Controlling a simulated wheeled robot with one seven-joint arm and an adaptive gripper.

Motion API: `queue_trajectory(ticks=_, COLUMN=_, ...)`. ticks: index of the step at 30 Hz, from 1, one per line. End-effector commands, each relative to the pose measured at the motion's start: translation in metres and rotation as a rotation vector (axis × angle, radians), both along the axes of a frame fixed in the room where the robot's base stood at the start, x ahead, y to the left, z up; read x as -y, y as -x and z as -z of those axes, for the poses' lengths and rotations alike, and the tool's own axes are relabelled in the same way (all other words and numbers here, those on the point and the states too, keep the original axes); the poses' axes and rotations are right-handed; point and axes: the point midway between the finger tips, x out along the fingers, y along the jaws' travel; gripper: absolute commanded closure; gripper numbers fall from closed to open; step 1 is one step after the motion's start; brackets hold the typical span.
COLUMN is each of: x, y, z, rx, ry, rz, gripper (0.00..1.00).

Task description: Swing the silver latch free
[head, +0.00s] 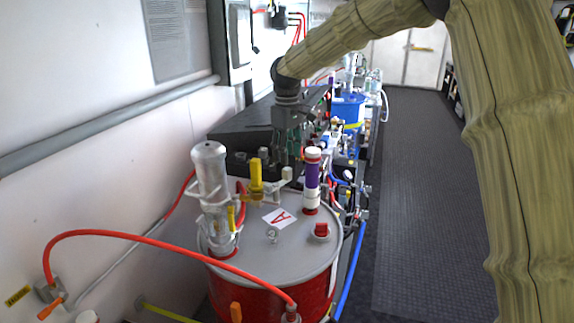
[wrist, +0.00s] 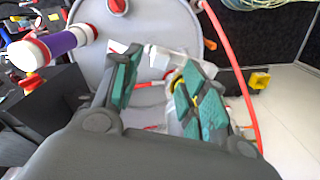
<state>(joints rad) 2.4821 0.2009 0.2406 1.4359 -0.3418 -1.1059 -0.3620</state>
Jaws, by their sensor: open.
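A red drum (head: 262,296) with a grey lid stands in the foreground. A silver pump with an upright cylinder (head: 209,168) rises from its lid. A pale silver arm (head: 286,175) reaches right from the pump past a yellow handle (head: 256,177); I cannot tell for sure whether it is the silver latch. My gripper (head: 290,155) is above and behind that arm's end. In the wrist view my gripper (wrist: 157,62) is open, with a pale silver piece (wrist: 160,57) showing between its teal-padded fingers. I cannot tell whether they touch it. The right finger partly hides the yellow part.
A purple-and-white cylinder (head: 312,176) stands upright on the lid close to my gripper. A red hose (head: 150,240) arches across the drum's front left. A blue drum (head: 347,107) and piping stand behind. The dark floor (head: 428,200) on the right is clear.

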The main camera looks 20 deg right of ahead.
Motion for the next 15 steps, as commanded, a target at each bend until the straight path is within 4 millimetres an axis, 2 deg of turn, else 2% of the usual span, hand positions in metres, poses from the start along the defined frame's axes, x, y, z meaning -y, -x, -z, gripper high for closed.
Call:
queue_trajectory(ticks=1, x=0.000, y=0.000, z=-0.010, rx=0.004, ry=0.000, rz=0.001, gripper=0.57)
queue_trajectory(ticks=6, x=0.000, y=0.000, z=-0.036, rx=0.002, ry=0.000, rz=0.001, gripper=0.57)
queue_trajectory(ticks=10, x=0.001, y=-0.001, z=-0.050, rx=0.002, ry=0.000, rz=0.001, gripper=0.57)
queue_trajectory(ticks=15, x=0.000, y=0.000, z=-0.057, rx=-0.001, ry=-0.001, rz=0.001, gripper=0.57)
